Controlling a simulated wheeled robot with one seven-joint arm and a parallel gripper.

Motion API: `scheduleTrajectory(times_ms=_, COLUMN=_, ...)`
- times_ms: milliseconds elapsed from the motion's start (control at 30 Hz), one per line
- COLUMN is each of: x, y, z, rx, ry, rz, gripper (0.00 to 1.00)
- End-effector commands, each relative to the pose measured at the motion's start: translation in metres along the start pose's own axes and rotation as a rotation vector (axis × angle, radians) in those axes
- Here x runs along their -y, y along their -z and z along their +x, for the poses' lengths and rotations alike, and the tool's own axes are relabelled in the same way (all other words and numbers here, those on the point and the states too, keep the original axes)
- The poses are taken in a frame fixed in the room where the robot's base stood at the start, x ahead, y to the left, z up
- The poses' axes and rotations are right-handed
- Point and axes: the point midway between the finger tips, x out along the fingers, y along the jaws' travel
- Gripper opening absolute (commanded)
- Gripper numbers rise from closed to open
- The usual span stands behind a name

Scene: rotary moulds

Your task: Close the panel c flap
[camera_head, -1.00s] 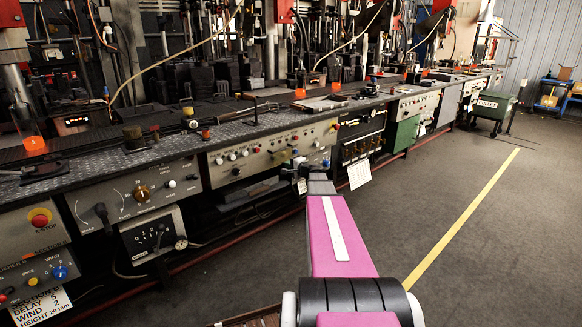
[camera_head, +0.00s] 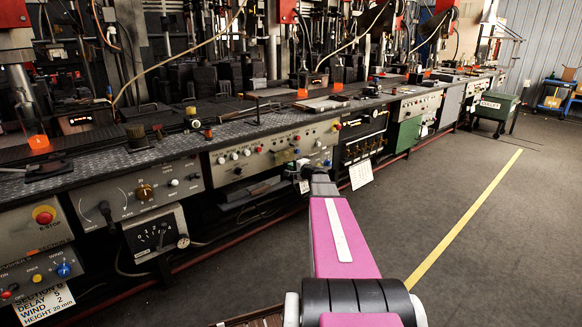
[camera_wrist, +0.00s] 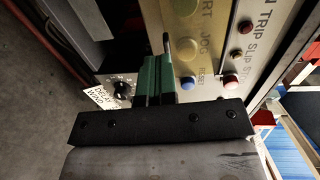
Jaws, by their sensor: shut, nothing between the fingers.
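A grey control panel (camera_head: 265,147) with several coloured buttons and knobs is on the bench front. It fills much of the wrist view (camera_wrist: 205,65), with large yellowish buttons and small red and blue ones. Under it, in the head view, a flat plate (camera_head: 250,190) juts from a dark opening; I cannot tell whether this is the panel c flap, as no label reads clearly. My gripper (camera_wrist: 158,50) has green fingers, shut and empty, in front of the button panel. In the head view it is small and mostly hidden beyond my arm, near the panel's right end.
A dark knob with a white label (camera_wrist: 101,97) shows left of the fingers in the wrist view. A dial panel (camera_head: 157,233) and an emergency-stop panel (camera_head: 38,222) stand further left. The floor (camera_head: 470,270) right of the bench is clear, with a yellow line.

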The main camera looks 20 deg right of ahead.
Motion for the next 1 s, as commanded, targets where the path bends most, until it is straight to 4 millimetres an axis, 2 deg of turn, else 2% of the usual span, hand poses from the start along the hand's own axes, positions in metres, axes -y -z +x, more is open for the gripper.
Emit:
scheduleTrajectory(times_ms=200, x=-0.004, y=-0.004, z=-0.048, rx=-0.002, ry=0.001, rz=0.001, gripper=0.0)
scheduleTrajectory(times_ms=400, x=-0.008, y=-0.004, z=-0.086, rx=-0.002, ry=0.002, rz=0.001, gripper=0.0)
scheduleTrajectory(times_ms=533, x=-0.01, y=-0.003, z=-0.103, rx=-0.001, ry=0.002, rz=0.001, gripper=0.0)
scheduleTrajectory(times_ms=733, x=-0.01, y=-0.003, z=-0.116, rx=-0.001, ry=0.004, rz=0.001, gripper=0.0)
scheduleTrajectory(times_ms=1000, x=0.002, y=-0.002, z=-0.142, rx=-0.003, ry=0.018, rz=0.0, gripper=0.0)
